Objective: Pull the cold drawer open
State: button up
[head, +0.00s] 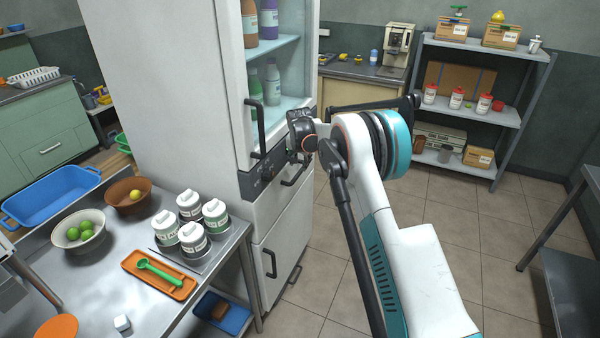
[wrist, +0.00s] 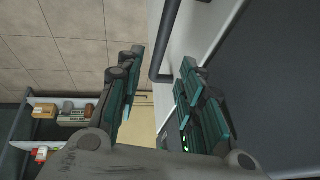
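The cold drawer (head: 290,207) is in the white fridge cabinet, below the glass-fronted part. It appears shut. A dark bar handle (head: 296,172) sits on its front. My gripper (head: 297,156) is close to this handle in the head view, partly hidden by my own wrist. In the wrist view my gripper (wrist: 160,95) has its two dark, teal-padded fingers spread apart with nothing held. A dark handle bar (wrist: 168,40) shows between the fingers toward the top, bending in to the pale front. I see no clear contact with it.
The glass door's upright handle (head: 257,132) is just above left. A metal table (head: 103,265) with jars and bowls stands left. A shelf rack (head: 478,112) is at back right. The tiled floor (head: 440,210) right of the cabinet is clear.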

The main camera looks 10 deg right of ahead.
aim_at(300, 171)
jog(key=b+x, duration=0.1)
jog(key=x, duration=0.6)
jog(key=shift+b, duration=0.35)
jog(key=shift+c, duration=0.6)
grip_shut()
